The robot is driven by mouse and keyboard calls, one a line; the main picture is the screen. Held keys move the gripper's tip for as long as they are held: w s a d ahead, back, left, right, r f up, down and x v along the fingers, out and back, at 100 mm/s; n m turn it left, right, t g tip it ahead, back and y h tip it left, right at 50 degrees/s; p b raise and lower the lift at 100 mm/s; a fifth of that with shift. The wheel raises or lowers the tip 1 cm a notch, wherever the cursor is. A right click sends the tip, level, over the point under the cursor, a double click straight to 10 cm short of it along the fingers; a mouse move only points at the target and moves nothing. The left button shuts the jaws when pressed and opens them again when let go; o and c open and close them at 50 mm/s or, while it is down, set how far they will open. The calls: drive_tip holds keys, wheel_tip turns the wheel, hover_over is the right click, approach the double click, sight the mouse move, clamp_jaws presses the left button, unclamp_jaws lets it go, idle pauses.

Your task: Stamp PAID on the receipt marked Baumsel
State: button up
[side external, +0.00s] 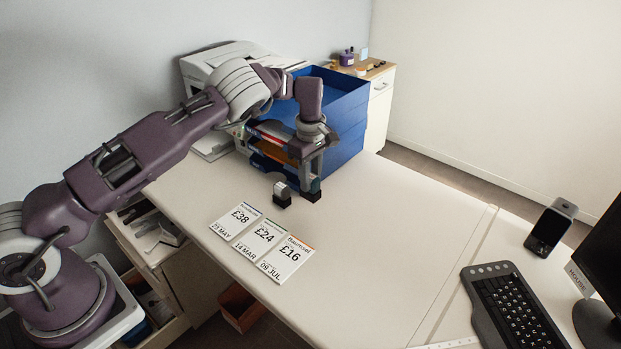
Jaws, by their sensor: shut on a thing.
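The receipt marked Baumsel (286,260) lies flat on the desk, the rightmost of three, reading £16 and 09 JUL. My gripper (313,182) is behind the receipts, in front of the blue trays. It is shut on a dark stamp (313,194) with a greenish part, largely hidden by the fingers. I cannot tell if this stamp touches the desk. A second stamp (282,196), with a dark base and pale handle, stands just left of my gripper. No wording on either stamp can be read.
The £38 receipt (237,220) and £24 receipt (259,239) lie left of the Baumsel one. Blue stacked trays (350,125) and a printer (215,65) stand behind. A keyboard (515,308) and phone (551,228) are at right. The desk's middle is clear.

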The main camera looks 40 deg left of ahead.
drive_tip(key=shift+c, duration=0.7)
drive_tip(key=shift+s+a, duration=0.2)
drive_tip(key=s+f+n, duration=0.1)
drive_tip(key=s+f, duration=0.1)
drive_tip(key=s, duration=0.5)
drive_tip(key=m, duration=0.1)
hover_over(281, 263)
drive_tip(key=shift+f, duration=3.15)
drive_tip(key=shift+f, duration=0.55)
wheel_tip(281, 263, up, 7)
